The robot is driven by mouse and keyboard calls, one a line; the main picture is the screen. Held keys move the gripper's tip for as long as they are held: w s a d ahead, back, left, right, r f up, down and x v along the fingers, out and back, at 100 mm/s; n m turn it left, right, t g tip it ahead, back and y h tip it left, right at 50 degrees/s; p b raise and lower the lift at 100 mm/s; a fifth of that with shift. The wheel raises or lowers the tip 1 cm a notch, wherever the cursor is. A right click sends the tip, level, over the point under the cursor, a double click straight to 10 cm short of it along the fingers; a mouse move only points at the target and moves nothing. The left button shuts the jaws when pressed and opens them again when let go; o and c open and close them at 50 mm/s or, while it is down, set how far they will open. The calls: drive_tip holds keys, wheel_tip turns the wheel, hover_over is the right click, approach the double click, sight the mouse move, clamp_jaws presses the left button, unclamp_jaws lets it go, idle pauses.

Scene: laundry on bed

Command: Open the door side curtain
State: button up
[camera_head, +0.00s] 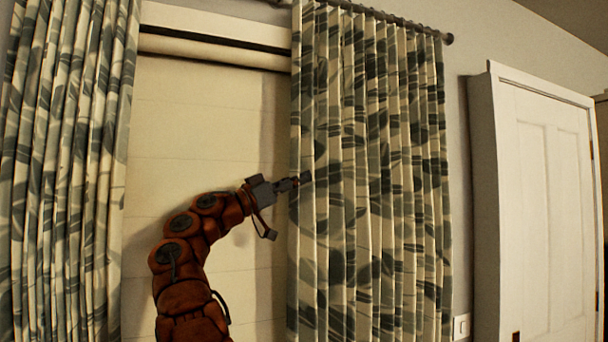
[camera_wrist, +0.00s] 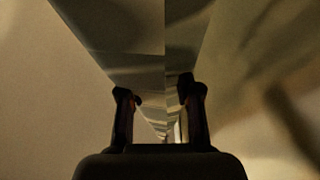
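The door side curtain (camera_head: 370,190) is the right-hand one, with a grey-green leaf pattern on cream. It hangs in folds from the rod, beside the door. My gripper (camera_head: 292,183) is at its left edge, around mid-height, with the fingertips overlapping the edge in the head view. In the wrist view, the two fingers of my gripper (camera_wrist: 158,100) stand apart. Curtain fabric (camera_wrist: 120,40) fills the upper middle, ahead of and between the fingers. I cannot tell whether either finger touches it.
The left curtain (camera_head: 65,160) hangs gathered at the far left. A pale blind (camera_head: 200,125) covers the window between the curtains. The curtain rod (camera_head: 400,20) ends right of the door side curtain. A white door (camera_head: 545,210) and a wall switch (camera_head: 461,326) are at the right.

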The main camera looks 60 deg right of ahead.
drive_tip(key=shift+x, duration=0.8)
clamp_jaws()
